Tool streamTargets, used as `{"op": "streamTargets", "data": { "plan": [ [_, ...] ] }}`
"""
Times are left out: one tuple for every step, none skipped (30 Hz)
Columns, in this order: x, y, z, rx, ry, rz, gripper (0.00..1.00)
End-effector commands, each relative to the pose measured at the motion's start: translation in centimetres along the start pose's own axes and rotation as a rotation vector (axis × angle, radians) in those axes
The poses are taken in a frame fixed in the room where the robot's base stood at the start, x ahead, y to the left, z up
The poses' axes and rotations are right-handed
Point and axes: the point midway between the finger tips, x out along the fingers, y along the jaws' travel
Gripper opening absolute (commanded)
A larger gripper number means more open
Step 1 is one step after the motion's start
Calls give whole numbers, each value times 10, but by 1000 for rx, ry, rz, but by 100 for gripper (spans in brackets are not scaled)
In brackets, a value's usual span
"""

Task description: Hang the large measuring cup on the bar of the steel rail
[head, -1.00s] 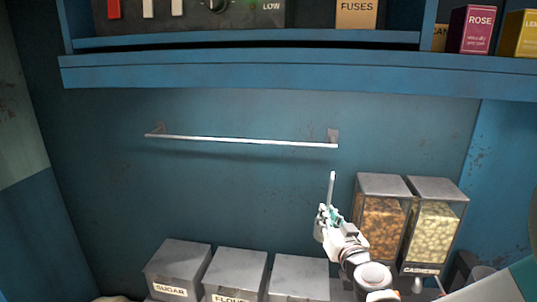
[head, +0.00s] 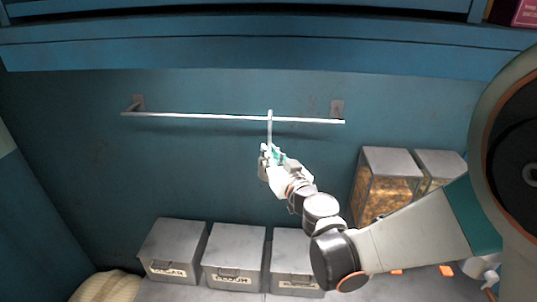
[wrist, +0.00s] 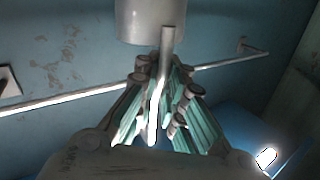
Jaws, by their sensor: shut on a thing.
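The steel rail's bar (head: 200,116) runs across the blue back wall between two brackets; it also crosses the wrist view (wrist: 70,101). My gripper (head: 270,158) is below the bar, right of its middle, shut on the measuring cup's thin handle (head: 269,132). The handle points up, and its tip overlaps the bar in the head view; I cannot tell whether it touches or is hooked over it. The wrist view shows the handle (wrist: 166,50) between the fingers (wrist: 160,95) and the grey cylindrical cup body (wrist: 150,20) at the top. The cup body is not distinguishable in the head view.
A blue shelf (head: 240,45) juts out above the rail. Lidded grey canisters (head: 235,258) stand below, and clear-fronted dispensers (head: 385,185) stand at the right. The wall between rail and canisters is bare left of my gripper. My arm fills the lower right.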

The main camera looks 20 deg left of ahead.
Motion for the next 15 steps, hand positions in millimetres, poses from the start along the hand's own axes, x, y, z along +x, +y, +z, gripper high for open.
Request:
{"op": "streamTargets", "data": {
  "plan": [
    [4, 2, -1, 0, 0, 1, 0],
    [6, 3, -1, 0, 0, 1, 0],
    [8, 5, -2, 0, 0, 1, 0],
    [10, 6, -2, 0, 0, 1, 0],
    [12, 7, -2, 0, 0, 1, 0],
    [14, 8, -2, 0, 0, 1, 0],
    [16, 10, -3, 0, 0, 1, 0],
    [18, 11, -3, 0, 0, 1, 0],
    [20, 12, -3, 0, 0, 1, 0],
    [22, 13, -3, 1, 0, 1, 0],
    [24, 14, -4, 1, 0, 1, 0],
    [26, 16, -4, 1, 0, 0, 0],
    [28, 17, -4, 1, 0, 0, 0],
    [30, 18, -4, 1, 0, 0, 0],
    [33, 19, -5, 1, 0, 0, 0]
  ]
}}
